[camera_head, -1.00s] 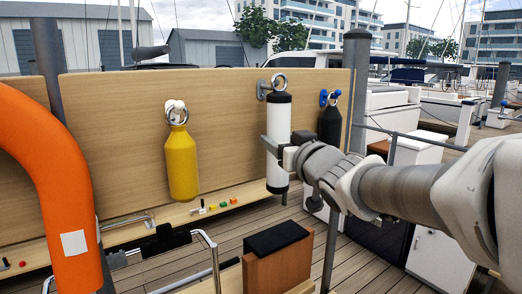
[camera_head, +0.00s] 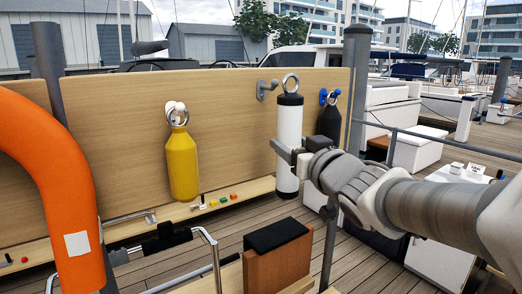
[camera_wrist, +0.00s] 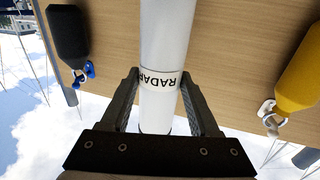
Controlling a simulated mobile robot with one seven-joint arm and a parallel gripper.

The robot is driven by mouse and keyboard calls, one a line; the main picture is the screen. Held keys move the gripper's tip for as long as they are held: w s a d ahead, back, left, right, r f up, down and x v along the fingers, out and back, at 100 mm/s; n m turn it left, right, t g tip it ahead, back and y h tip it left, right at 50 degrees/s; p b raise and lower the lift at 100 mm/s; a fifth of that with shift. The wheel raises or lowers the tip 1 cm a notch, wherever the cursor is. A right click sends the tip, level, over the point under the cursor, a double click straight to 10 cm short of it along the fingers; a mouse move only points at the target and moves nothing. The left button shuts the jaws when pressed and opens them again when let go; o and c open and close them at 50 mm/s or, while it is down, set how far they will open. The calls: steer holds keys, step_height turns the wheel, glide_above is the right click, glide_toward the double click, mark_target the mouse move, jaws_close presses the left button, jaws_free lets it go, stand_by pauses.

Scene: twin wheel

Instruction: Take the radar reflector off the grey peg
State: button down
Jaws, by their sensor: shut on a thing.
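The radar reflector (camera_head: 289,135) is a white cylinder with black end caps and a metal ring on top. It hangs upright in my gripper (camera_head: 291,156), in front of the wooden board. The grey peg (camera_head: 266,89) is bare, and the reflector's ring is to its right, apart from it. In the wrist view my gripper (camera_wrist: 162,100) has one finger on each side of the white tube (camera_wrist: 168,40), by its upside-down "RADAR" label. The grey peg is not visible in the wrist view.
A yellow fender (camera_head: 182,165) hangs on a white peg to the left. A black fender (camera_head: 330,122) hangs on a blue peg (camera_head: 325,96) close behind and right of the reflector. An orange ring (camera_head: 60,170) and a brown box with a black top (camera_head: 277,262) are nearer.

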steer(key=shift+s+d+r+p, duration=0.1)
steer(key=shift+s+d+p, duration=0.25)
steer(key=shift+s+d, duration=0.35)
steer(key=shift+s+d+p, duration=0.35)
steer(key=shift+s, duration=0.5)
steer(key=shift+s+d, duration=0.3)
steer(key=shift+s, duration=0.15)
steer(key=shift+f, duration=0.2)
